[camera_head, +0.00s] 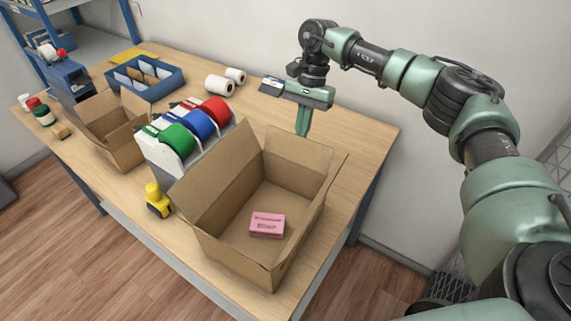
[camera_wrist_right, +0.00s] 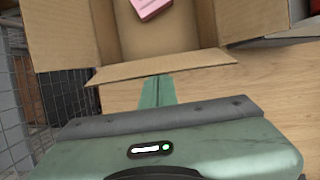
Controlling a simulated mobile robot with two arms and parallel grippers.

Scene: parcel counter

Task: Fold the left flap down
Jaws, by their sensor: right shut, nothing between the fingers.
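A large open cardboard box (camera_head: 262,212) stands near the table's front edge, with a pink packet (camera_head: 267,224) lying inside. Its left flap (camera_head: 217,180) stands up, leaning outward, beside the tape dispensers. My right gripper (camera_head: 302,122) is shut and empty, pointing down just beyond the box's far side. In the right wrist view the shut fingers (camera_wrist_right: 158,90) are close to the edge of the near flap (camera_wrist_right: 160,68); I cannot tell if they touch. The pink packet (camera_wrist_right: 150,8) shows at the top there. My left gripper is not in view.
A dispenser with red, blue and green tape rolls (camera_head: 188,130) stands left of the box, close to the left flap. The table's far right is clear.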

